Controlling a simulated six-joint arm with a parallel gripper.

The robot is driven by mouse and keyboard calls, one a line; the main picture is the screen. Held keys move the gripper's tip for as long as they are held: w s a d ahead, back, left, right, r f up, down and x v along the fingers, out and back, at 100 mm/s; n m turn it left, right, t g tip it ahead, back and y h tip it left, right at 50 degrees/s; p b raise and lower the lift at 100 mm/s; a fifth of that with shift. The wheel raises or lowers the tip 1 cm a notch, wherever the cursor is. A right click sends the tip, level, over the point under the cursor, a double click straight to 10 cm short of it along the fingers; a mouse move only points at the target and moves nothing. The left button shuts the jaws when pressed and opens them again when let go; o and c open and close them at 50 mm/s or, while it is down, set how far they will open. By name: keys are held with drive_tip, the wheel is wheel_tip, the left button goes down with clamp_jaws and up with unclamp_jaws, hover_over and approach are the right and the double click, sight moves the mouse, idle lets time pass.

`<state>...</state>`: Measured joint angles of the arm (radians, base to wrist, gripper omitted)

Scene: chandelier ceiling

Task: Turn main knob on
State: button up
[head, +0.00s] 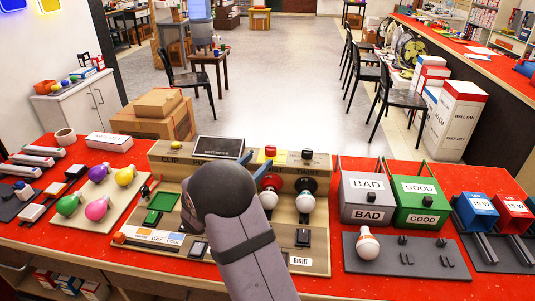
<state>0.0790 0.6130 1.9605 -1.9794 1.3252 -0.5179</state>
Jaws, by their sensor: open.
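A beige control panel (310,255) stands on the red table in front of me. Its raised back strip carries a red and yellow knob (271,151), a small dark knob (307,155) and a dark display (218,147). I cannot tell which control is the main knob, as the labels are too small to read. My gripper (215,171) is over the middle of the panel, left of the red and yellow knob.
White bulbs (305,203) sit in sockets right of my arm. A grey BAD box (367,187) and a green GOOD box (421,190) stand further right, with a loose bulb (368,246) before them. Coloured bulbs (98,209) lie on a board at left. Cardboard boxes (153,118) stand behind.

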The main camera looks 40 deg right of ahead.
sight(268, 152)
drive_tip(key=shift+p+x, duration=0.8)
drive_tip(key=shift+x, duration=2.75)
drive_tip(key=shift+c, duration=0.3)
drive_tip(key=c, duration=1)
